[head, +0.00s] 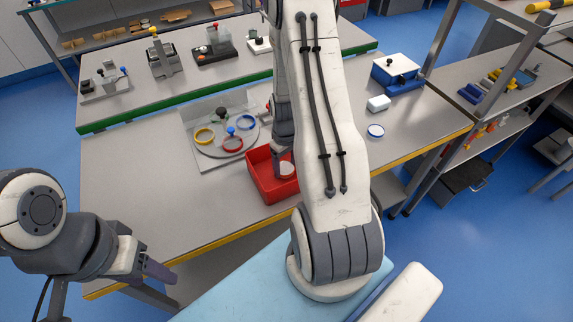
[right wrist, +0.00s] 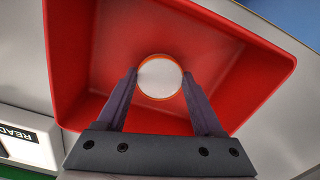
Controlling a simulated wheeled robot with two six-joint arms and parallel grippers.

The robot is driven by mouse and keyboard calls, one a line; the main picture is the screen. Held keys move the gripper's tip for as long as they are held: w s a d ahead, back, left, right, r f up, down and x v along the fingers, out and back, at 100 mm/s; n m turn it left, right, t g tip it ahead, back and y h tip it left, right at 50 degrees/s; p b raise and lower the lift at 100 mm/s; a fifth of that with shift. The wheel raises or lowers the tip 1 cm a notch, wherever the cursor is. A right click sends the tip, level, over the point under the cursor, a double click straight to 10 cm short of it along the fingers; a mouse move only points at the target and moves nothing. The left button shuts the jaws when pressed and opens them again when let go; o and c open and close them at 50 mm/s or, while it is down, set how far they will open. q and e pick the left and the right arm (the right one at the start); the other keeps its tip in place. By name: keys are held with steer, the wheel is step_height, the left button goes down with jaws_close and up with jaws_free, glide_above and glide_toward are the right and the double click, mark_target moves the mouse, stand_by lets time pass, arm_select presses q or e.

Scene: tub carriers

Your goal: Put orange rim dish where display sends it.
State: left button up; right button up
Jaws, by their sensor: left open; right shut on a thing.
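The orange rim dish (right wrist: 160,79), white inside, is pinched between the fingers of my right gripper (right wrist: 159,73). In the right wrist view it appears over the inside of a red tub (right wrist: 75,60); I cannot tell whether it touches the floor. In the head view the dish (head: 287,169) shows at the red tub (head: 262,184), partly hidden by my right arm. A white panel (right wrist: 25,143) in the right wrist view carries upside-down letters, "READ", cut off by the edge. My left gripper (head: 160,270) is open and empty, off the table's front left corner.
A grey plate (head: 195,118) behind the tub holds a round tray with yellow, red and blue rings. A blue rim dish (head: 376,131), a white block (head: 378,103) and a blue-and-white box (head: 397,66) stand at right. The table's left part is clear.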

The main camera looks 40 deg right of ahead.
steer(key=shift+f, duration=0.6)
steer(key=shift+f, duration=0.2)
steer(key=o, duration=1.5)
steer(key=shift+c, duration=0.2)
steer(key=shift+r, duration=0.1)
